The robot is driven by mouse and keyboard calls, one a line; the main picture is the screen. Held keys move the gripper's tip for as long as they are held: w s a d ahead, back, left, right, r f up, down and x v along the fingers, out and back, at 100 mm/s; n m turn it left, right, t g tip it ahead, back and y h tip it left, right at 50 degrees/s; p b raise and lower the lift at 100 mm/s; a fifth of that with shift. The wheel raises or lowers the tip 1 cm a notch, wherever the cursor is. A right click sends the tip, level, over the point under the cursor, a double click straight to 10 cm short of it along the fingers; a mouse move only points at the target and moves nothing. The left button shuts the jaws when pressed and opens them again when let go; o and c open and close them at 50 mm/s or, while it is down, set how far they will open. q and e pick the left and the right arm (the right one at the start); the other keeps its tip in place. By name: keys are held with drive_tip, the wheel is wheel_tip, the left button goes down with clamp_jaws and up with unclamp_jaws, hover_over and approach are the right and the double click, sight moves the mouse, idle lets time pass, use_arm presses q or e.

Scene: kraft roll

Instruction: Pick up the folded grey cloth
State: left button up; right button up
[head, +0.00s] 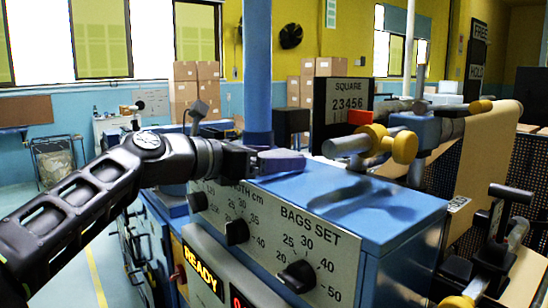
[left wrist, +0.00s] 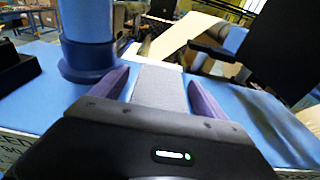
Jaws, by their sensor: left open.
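The folded grey cloth (left wrist: 160,88) shows in the left wrist view as a flat grey strip on the blue machine top (head: 385,215). My left gripper (head: 285,160) is low over the far left part of that top in the head view. It also shows in the left wrist view (left wrist: 163,82), open, with one purple finger on each side of the cloth. A narrow gap shows between the cloth and each finger. In the head view the cloth is hidden behind the gripper or cannot be made out. My right gripper is not in view.
A blue post (head: 257,75) rises right behind my left gripper. Yellow knobs and a roller (head: 385,142) stand to the right, beside a brown paper web (head: 478,155). The front panel has black dials (head: 297,276). The near right part of the top is clear.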

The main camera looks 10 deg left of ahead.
sight(274, 154)
use_arm(q)
drive_tip(key=shift+c, duration=0.2)
idle(0.3)
drive_tip(key=c, duration=1.6)
drive_tip(key=shift+o, duration=0.2)
wheel_tip(274, 154, up, 10)
drive_tip(key=p, duration=0.3)
drive_tip(key=shift+p, duration=0.35)
